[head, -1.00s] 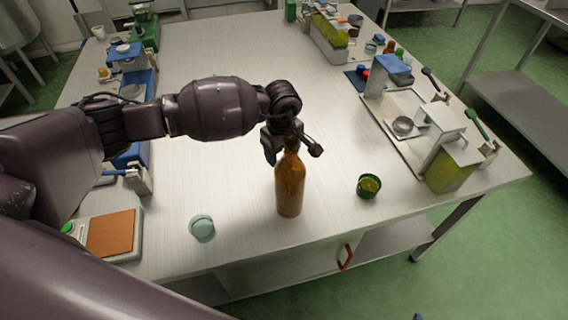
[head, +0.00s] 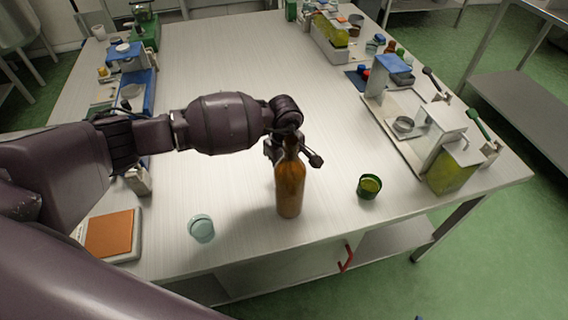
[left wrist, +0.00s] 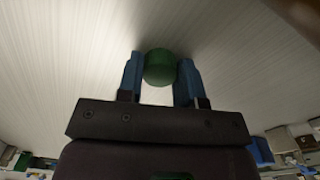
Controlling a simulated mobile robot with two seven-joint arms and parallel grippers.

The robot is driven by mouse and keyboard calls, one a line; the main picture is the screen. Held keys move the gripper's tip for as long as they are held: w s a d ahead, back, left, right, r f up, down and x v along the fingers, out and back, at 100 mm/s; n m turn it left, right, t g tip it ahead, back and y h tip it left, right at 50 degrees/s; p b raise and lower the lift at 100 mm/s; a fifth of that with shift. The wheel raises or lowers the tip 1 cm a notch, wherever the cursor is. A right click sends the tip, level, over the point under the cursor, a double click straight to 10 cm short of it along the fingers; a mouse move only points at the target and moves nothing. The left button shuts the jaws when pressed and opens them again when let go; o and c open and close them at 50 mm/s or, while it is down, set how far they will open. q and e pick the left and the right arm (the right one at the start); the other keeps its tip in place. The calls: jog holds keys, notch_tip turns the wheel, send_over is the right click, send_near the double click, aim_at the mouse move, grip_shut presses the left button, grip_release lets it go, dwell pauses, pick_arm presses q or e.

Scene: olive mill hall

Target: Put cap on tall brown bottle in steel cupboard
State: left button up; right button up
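The tall brown bottle (head: 290,188) stands upright on the steel table (head: 235,180), near its front edge. My left gripper (head: 284,150) is behind the bottle's neck in the head view, which partly hides its fingers. In the left wrist view, the blue fingers of my left gripper (left wrist: 160,78) are shut on a small round green cap (left wrist: 160,67). The cap cannot be made out in the head view. A blurred brown shape at the top right of the wrist view may be the bottle. The steel cupboard (head: 290,275) is under the table, with a red handle (head: 346,257). My right gripper is not in view.
A pale teal round container (head: 201,228) stands left of the bottle, and a green bowl (head: 369,187) stands to its right. An orange-topped scale (head: 112,234) is at the front left. Equipment lines both table sides; the middle is clear.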

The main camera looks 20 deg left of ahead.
pick_arm(q)
jog(key=shift+c, duration=0.6)
jog(key=shift+r, duration=0.15)
notch_tip(320, 180, up, 20)
jog(key=p, duration=0.1)
